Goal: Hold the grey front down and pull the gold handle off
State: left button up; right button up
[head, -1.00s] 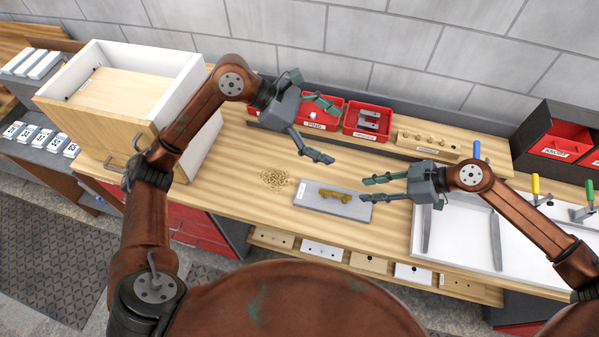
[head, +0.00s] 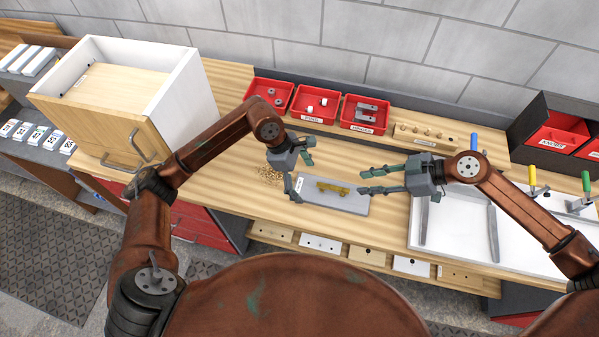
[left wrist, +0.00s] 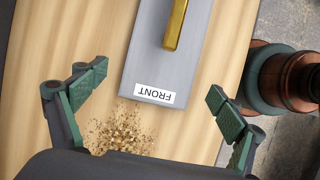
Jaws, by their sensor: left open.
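The grey front (head: 345,201) lies flat on the wooden bench, with a white label reading FRONT (left wrist: 155,94) at its left end. The gold handle (head: 336,188) lies along the top of it; part of it shows in the left wrist view (left wrist: 175,24). My left gripper (head: 303,173) is open above the labelled end. In the left wrist view its fingers (left wrist: 158,84) stand apart on either side of that end, apparently not touching it. My right gripper (head: 364,182) is open and empty, with its fingertips close to the right end of the front.
Wood chips (head: 268,175) lie left of the front. Red bins (head: 316,104) and a wooden block with pegs (head: 424,138) stand behind. A white drawer box (head: 190,95) stands at left, a white tray (head: 460,222) at right. Bare bench lies behind the front.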

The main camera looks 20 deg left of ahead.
aim_at(336, 187)
pick_arm(q)
jog(key=shift+x, duration=1.1)
jog(key=shift+c, duration=0.6)
jog(key=c, duration=1.3)
pick_arm(e)
jog(key=shift+c, duration=0.3)
pick_arm(q)
jog(key=shift+c, duration=0.4)
pick_arm(e)
jog(key=shift+s+a+f, duration=0.15)
jog(key=shift+a+f, duration=0.1)
jog(key=shift+a, duration=0.1)
jog(key=shift+c, duration=0.3)
jog(key=shift+a+f, duration=0.2)
jog(key=shift+f, duration=0.25)
jog(key=shift+x, duration=4.2)
jog(key=shift+w, duration=0.2)
grip_shut()
